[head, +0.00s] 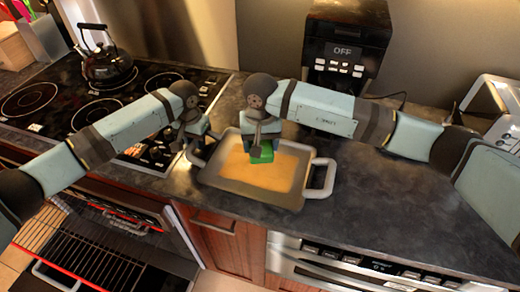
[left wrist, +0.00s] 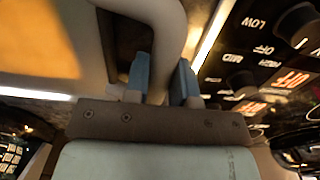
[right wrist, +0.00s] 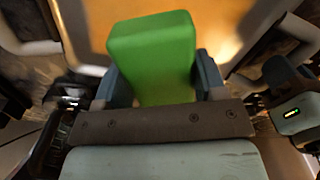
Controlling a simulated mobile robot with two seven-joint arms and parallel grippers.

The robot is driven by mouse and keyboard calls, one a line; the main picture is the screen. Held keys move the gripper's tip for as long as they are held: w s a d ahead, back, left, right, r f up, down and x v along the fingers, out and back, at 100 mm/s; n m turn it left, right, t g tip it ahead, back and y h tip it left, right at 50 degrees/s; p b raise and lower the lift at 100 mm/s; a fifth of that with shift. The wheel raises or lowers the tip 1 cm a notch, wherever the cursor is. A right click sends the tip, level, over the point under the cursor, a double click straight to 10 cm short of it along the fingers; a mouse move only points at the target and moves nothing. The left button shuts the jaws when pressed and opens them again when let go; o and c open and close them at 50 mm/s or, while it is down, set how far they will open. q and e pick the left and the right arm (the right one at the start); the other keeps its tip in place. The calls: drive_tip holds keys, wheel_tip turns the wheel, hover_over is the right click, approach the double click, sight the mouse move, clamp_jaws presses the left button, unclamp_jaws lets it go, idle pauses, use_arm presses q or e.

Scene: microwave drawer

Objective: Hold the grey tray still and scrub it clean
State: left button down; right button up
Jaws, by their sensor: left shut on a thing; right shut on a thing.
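The grey tray (head: 228,177) lies on the dark countertop, with an orange-brown layer (head: 275,172) over its inside floor. My left gripper (head: 190,145) is at the tray's left handle. In the left wrist view its blue fingers (left wrist: 162,82) are on either side of the pale handle (left wrist: 172,35), shut on it. My right gripper (head: 258,143) is over the tray's inside, shut on a green sponge (head: 262,154). In the right wrist view the green sponge (right wrist: 152,50) sits between the fingers, above the orange-brown layer. I cannot tell whether the sponge touches the tray floor.
A stove (head: 95,97) with a kettle (head: 106,62) is at the left. A coffee machine (head: 345,50) stands behind the tray, and a toaster (head: 490,108) is at the right. The counter (head: 385,195) right of the tray is clear. An open oven (head: 100,255) is below the stove.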

sight(273, 183)
drive_tip(key=shift+s+a, duration=0.1)
drive_tip(key=shift+a, duration=4.4)
drive_tip(key=shift+f, duration=2.9)
drive_tip(key=shift+f, duration=0.65)
drive_tip(key=shift+d, duration=0.1)
drive_tip(key=shift+s+d, duration=0.55)
drive_tip(key=shift+d, duration=0.65)
drive_tip(key=shift+s+d, duration=0.55)
drive_tip(key=shift+d, duration=0.6)
drive_tip(key=shift+s+d, duration=0.55)
drive_tip(key=shift+d, duration=0.65)
drive_tip(key=shift+s+d+f, duration=0.1)
drive_tip(key=shift+s+d, duration=0.2)
drive_tip(key=shift+d, duration=0.35)
drive_tip(key=shift+s+d+f, duration=0.1)
drive_tip(key=shift+s+d, duration=0.15)
drive_tip(key=shift+d, duration=0.4)
